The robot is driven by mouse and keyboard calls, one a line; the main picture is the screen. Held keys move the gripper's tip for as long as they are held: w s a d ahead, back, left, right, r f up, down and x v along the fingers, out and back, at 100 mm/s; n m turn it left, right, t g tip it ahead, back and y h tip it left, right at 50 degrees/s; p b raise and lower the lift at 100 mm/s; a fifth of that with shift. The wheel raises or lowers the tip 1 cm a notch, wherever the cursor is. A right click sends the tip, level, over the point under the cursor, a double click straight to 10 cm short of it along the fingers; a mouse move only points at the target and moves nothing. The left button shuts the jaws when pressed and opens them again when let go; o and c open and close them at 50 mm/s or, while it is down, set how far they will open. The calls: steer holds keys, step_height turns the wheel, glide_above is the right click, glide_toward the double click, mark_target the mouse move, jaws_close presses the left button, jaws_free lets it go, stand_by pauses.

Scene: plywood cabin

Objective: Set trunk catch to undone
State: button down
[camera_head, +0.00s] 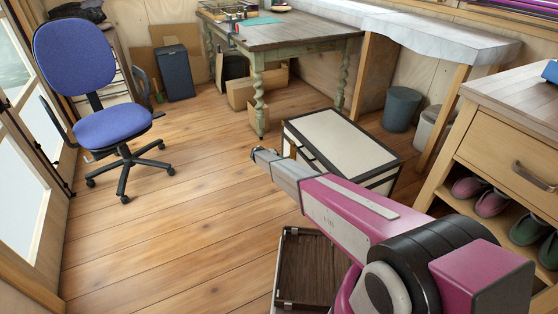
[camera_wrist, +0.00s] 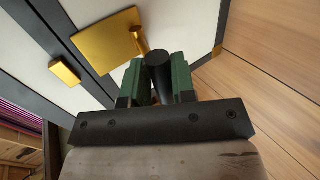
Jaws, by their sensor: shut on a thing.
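The trunk (camera_head: 338,138) is a white box with black edging. It stands on the floor in front of the table, and its white panels and dark trim (camera_wrist: 185,22) fill the upper left of the wrist view. The catch shows there as a gold plate (camera_wrist: 106,41), lying at an angle, with a separate small gold block (camera_wrist: 64,73) to its left. My gripper (camera_wrist: 159,68) has its green fingers shut on a black cylindrical knob (camera_wrist: 160,66) beside the gold plate. The knob's join to the plate is hard to see. In the head view my gripper (camera_head: 256,153) is small, at the trunk's left side.
A blue office chair (camera_head: 108,125) stands to the left on open wooden floor. A green-legged table (camera_head: 285,35) is behind the trunk. A drawer cabinet (camera_head: 505,145) with shoes below is at right. A dark-panelled case (camera_head: 311,268) lies near my arm.

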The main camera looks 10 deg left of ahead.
steer(key=shift+f, duration=0.45)
steer(key=c, duration=1)
jaws_free()
steer(key=shift+d, duration=0.1)
steer(key=shift+c, duration=0.2)
steer(key=shift+r, duration=0.2)
steer(key=shift+s+a+r, duration=0.2)
steer(key=shift+a+r, duration=0.1)
steer(key=shift+a, duration=0.1)
steer(key=v, duration=0.9)
steer(key=shift+a, duration=0.25)
steer(key=shift+s+r, duration=0.1)
steer(key=shift+s, duration=0.05)
